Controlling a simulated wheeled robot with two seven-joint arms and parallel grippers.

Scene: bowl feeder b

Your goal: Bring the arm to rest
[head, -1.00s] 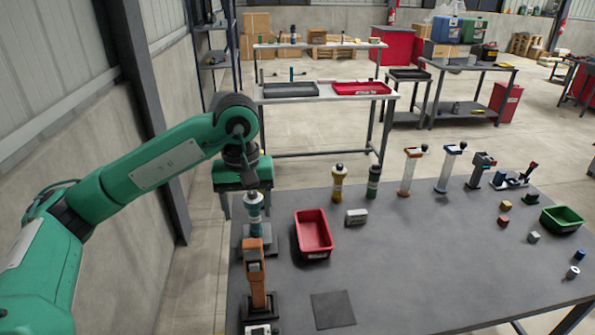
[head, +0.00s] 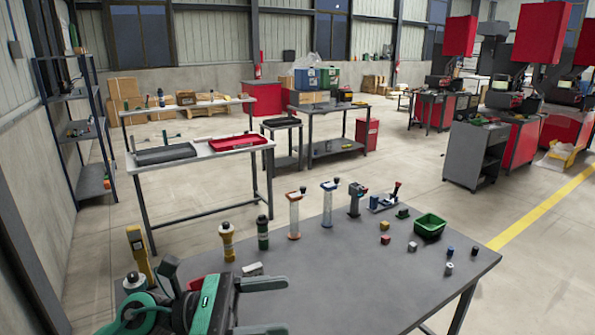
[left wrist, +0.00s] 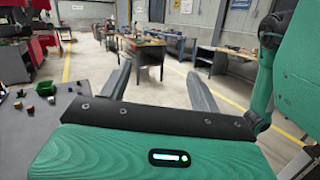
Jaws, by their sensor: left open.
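My left arm is green and folded low at the front left of the grey table (head: 370,275). My left gripper (head: 268,308) is at the bottom edge of the head view, its two grey fingers pointing right, apart and with nothing between them. In the left wrist view the two fingers (left wrist: 163,88) are also spread and empty, facing the open hall. The gripper hides part of a red bin (head: 196,284) in the head view. My right gripper is in neither view.
A green bin (head: 430,226) and small blocks lie at the right. The table's front right is clear.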

